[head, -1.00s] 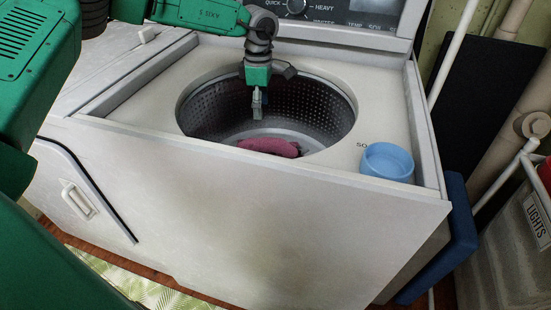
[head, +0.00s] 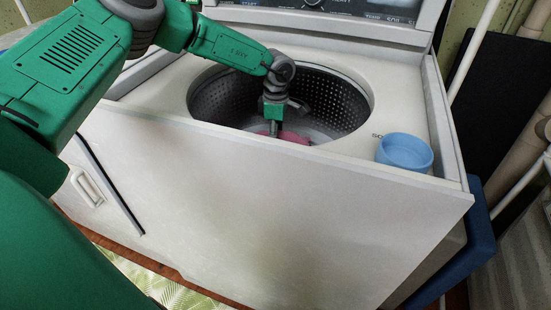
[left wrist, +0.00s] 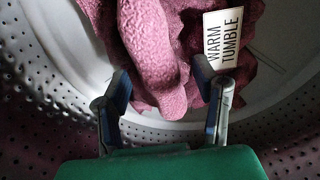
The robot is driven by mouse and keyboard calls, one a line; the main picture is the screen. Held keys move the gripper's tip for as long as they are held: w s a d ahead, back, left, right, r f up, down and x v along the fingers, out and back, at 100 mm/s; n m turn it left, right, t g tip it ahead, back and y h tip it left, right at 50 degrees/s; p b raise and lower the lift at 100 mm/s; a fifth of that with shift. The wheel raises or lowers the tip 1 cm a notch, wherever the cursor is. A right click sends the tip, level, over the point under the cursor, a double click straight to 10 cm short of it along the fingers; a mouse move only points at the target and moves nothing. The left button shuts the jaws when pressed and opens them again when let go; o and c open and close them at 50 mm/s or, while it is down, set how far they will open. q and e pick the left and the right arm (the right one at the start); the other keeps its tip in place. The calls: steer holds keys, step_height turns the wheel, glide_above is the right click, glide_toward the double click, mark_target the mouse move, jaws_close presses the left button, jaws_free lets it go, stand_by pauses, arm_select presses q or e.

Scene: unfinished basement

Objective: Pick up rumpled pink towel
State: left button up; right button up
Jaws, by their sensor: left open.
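The rumpled pink towel (head: 291,137) lies at the bottom of the washer drum; the front rim hides most of it in the head view. In the left wrist view the towel (left wrist: 160,50) is close, with a white tag reading "WARM TUMBLE" (left wrist: 225,40). My left gripper (head: 273,128) reaches down inside the drum at the towel. In the left wrist view the left gripper (left wrist: 160,85) is open, with a fold of the towel between its two fingers. My right gripper is not in view.
The perforated drum wall (head: 335,95) surrounds the left gripper. The washer's front panel (head: 260,210) stands between me and the drum. A blue cup (head: 405,152) sits on the washer top at right. The control panel (head: 340,12) rises behind.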

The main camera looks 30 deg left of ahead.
arm_select(q)
steer(key=shift+d+f, duration=0.1)
steer(key=shift+f, duration=0.55)
jaws_close()
steer(key=shift+r, duration=0.1)
